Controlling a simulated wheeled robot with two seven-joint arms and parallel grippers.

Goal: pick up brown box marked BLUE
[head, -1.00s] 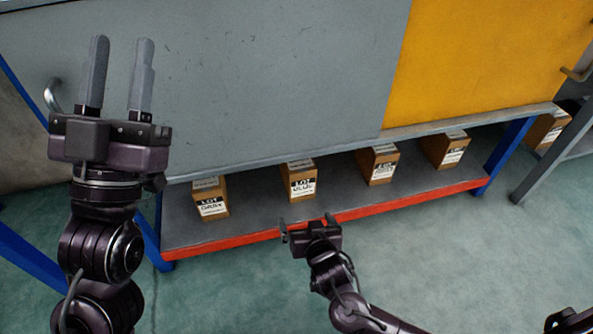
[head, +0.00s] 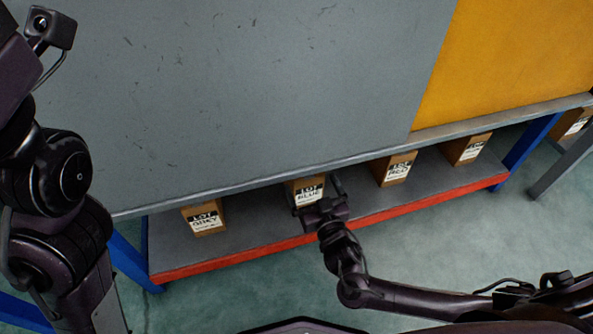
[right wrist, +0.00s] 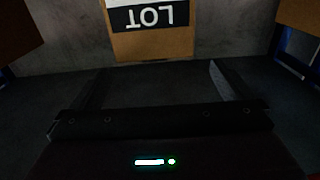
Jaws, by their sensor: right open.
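The brown box marked BLUE (head: 309,194) stands on the lower shelf (head: 250,232), its label facing me. In the right wrist view the box (right wrist: 152,45) is straight ahead, with "LOT" upside down on its label and the rest cut off at the top. My right gripper (head: 316,190) is open, its two fingers reaching toward the box, one near each side in the head view. In the right wrist view the open gripper (right wrist: 157,72) has nothing between its fingers, and the box front lies beyond them. My left gripper is out of view; only its arm shows at left.
The grey tabletop (head: 240,90) overhangs the shelf closely above the boxes. A box marked GREY (head: 205,219) stands to the left and one marked RED (head: 397,170) to the right. Another box (head: 467,149) is farther right. The shelf has a red front edge (head: 225,260).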

